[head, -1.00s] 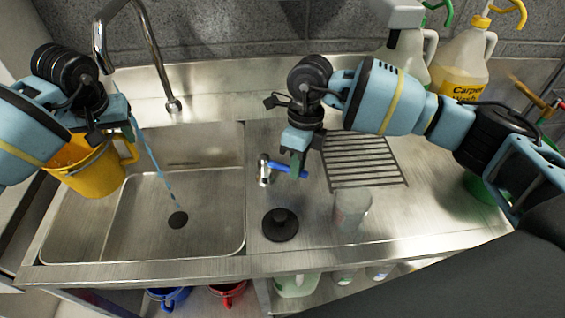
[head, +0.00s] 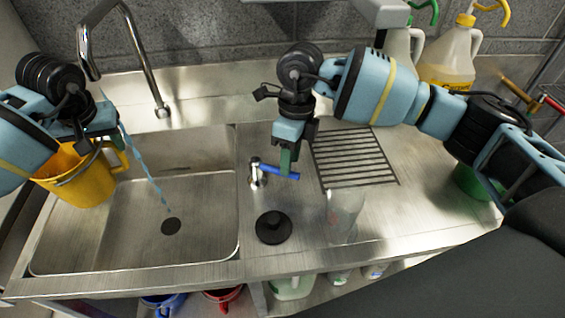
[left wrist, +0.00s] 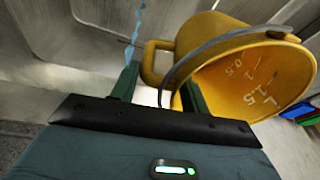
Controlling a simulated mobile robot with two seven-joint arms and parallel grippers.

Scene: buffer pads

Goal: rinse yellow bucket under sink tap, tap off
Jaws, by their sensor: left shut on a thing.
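The yellow bucket (head: 85,182) hangs tilted over the left part of the steel sink (head: 222,245). My left gripper (head: 88,138) is shut on it at its handle side, and the left wrist view shows the bucket (left wrist: 245,75) with its mouth turned toward the camera. The tap (head: 150,75) is running: a thin blue water stream (head: 148,172) falls to the drain (head: 171,226), passing beside the bucket. The blue tap lever (head: 268,170) stands on the counter right of the sink. My right gripper (head: 288,158) is at the lever; its finger gap is hidden.
A black plug (head: 273,227) and a clear glass (head: 343,214) stand on the counter in front of the lever. A ribbed drainer (head: 355,158) lies behind. Jugs (head: 448,58) stand at the back right. Blue and red buckets (head: 222,297) are on the shelf below.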

